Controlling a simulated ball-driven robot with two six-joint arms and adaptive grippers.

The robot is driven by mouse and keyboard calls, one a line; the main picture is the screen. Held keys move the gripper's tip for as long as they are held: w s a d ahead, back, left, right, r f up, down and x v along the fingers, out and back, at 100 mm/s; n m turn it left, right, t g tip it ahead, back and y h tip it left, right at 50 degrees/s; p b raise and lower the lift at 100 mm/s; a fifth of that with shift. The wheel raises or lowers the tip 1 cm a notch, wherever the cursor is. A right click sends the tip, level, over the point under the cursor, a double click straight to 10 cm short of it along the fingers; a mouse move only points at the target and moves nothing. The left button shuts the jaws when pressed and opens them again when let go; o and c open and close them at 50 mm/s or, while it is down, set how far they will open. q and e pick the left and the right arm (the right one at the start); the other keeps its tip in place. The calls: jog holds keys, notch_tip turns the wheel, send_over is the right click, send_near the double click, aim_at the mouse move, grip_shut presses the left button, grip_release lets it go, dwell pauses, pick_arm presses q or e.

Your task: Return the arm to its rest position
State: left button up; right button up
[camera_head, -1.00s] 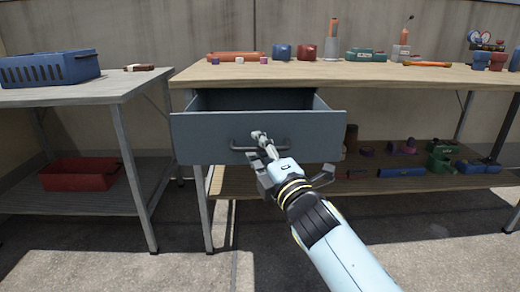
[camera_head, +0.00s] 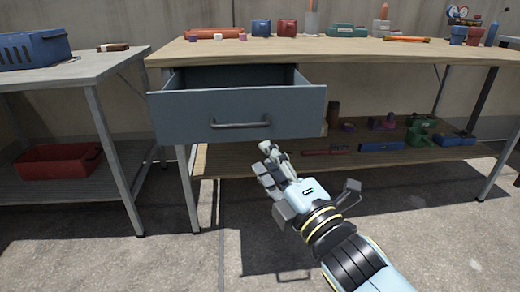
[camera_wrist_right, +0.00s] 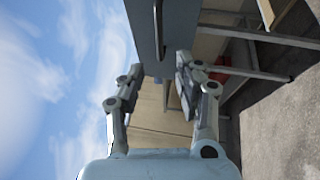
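My right gripper (camera_head: 267,158) is below and to the right of the drawer handle (camera_head: 240,124) in the head view, clear of it. In the right wrist view the two fingers of the right gripper (camera_wrist_right: 155,82) stand apart with nothing between them. The grey-blue drawer (camera_head: 190,112) under the wooden workbench is pulled out, and its inside looks empty where it shows. The drawer front also shows beyond the fingers in the wrist view (camera_wrist_right: 146,22). My left gripper is not in view.
The wooden workbench (camera_head: 350,48) carries several tools and parts, with more on its lower shelf (camera_head: 225,162). A grey table (camera_head: 90,68) at the left holds a blue crate (camera_head: 35,50), with a red bin (camera_head: 58,160) below. The concrete floor in front is free.

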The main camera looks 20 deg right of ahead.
dwell(0.4)
jog(key=s+d+f+m+g+h, duration=0.2)
jog(key=s+d+f+m+g, duration=0.3)
jog(key=s+f, duration=0.4)
jog(key=s+d+f+m+g+h, duration=0.2)
jog(key=s+d+f+m+g, duration=0.3)
jog(key=s+f, duration=0.4)
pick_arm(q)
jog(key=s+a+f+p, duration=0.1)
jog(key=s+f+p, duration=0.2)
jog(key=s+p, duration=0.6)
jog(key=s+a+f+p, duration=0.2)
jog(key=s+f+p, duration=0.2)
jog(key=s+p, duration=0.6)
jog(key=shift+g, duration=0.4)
pick_arm(e)
jog(key=s+f+m+g, duration=0.3)
jog(key=s+f, duration=0.1)
jog(key=s, duration=0.6)
jog(key=s+d+f+m+g, duration=0.1)
jog(key=s+f+m+g, duration=0.2)
jog(key=s, duration=0.8)
jog(key=s+f+m+g, duration=0.3)
jog(key=s+f, duration=0.3)
jog(key=s, duration=0.4)
jog(key=shift+s+d+f+m+y, duration=0.15)
jog(key=shift+s+d+m+y, duration=0.15)
jog(key=shift+s+d+m, duration=0.1)
